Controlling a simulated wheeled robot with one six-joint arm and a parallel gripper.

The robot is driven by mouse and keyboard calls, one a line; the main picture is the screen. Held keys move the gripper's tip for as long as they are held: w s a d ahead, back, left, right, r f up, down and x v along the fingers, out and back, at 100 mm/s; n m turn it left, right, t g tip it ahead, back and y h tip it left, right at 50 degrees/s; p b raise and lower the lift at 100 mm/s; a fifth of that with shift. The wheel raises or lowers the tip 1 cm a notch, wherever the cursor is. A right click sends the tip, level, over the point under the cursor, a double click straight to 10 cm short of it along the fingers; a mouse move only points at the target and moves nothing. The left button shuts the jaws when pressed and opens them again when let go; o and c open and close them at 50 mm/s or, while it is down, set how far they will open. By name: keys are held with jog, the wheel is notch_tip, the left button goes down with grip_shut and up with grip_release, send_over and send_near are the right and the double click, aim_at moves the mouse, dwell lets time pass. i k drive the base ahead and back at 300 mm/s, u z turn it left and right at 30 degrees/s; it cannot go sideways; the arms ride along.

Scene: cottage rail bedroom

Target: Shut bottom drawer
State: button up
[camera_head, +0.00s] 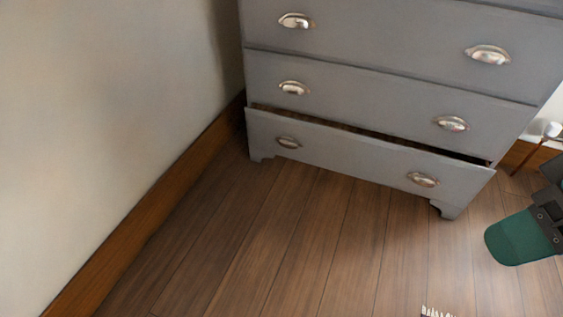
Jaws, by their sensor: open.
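The grey chest of drawers (390,70) stands against the wall. Its bottom drawer (355,165) is pulled out a little, with a dark gap along its top edge. The drawer front has two silver cup handles, left (288,142) and right (422,180). The drawers above it look shut. My gripper (520,238) shows only in part at the right edge, as a green finger on a dark mount. It is open, to the right of the bottom drawer and apart from it. Its other finger is out of view.
A plain wall (100,110) with a brown wooden skirting board (150,215) runs along the left. The wooden floor (300,250) in front of the chest is clear. A fringed white edge (436,312), perhaps of a rug, shows at the bottom. A thin-legged object (535,145) stands right of the chest.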

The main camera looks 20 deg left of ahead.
aim_at(446, 176)
jog(key=u, duration=0.35)
jog(key=i, duration=1.1)
jog(key=u, duration=0.3)
